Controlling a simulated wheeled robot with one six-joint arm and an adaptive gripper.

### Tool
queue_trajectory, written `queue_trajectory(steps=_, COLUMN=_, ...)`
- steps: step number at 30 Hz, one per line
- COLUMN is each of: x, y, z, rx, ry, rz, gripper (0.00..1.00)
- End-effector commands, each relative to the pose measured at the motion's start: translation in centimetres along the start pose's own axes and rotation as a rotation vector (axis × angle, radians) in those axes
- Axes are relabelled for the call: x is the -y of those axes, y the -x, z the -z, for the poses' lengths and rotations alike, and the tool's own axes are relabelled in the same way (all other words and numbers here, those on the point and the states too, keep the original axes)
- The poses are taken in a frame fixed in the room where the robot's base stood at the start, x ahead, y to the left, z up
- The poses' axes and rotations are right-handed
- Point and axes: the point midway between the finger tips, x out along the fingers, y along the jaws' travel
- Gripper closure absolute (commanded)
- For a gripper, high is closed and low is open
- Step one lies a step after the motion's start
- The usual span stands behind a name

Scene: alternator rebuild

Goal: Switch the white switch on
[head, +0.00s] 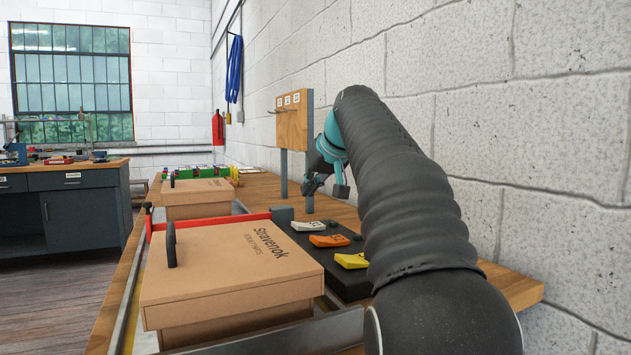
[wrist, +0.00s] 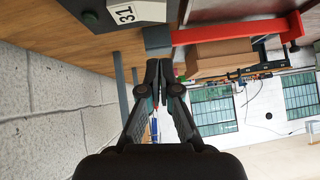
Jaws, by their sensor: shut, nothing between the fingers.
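The white switch (head: 308,226) is a rocker on a dark panel (head: 345,282), at its far end, beyond an orange switch (head: 329,240) and a yellow switch (head: 351,261). I cannot tell which way the white switch is set. In the wrist view the white switch (wrist: 143,11) shows at the top edge with a label reading 31, partly cut off. A green round button (wrist: 90,18) is beside it on the panel. My gripper (head: 311,188) is above and beyond the panel, apart from the switch. Its fingers (wrist: 158,66) are shut and empty.
A cardboard box (head: 215,280) with a black handle stands left of the panel. A red bar (head: 215,221) runs behind the box. A wooden board on posts (head: 292,125) stands beyond the panel. The brick wall (head: 560,130) is close on the right.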

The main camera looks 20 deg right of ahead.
Motion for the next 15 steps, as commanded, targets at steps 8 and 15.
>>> queue_trajectory(steps=8, x=0.0, y=-4.8, z=-0.9, rx=0.001, ry=-0.001, rz=0.0, gripper=1.0)
queue_trajectory(steps=15, x=0.0, y=-6.5, z=-2.5, rx=-0.001, ry=0.0, rz=0.0, gripper=1.0)
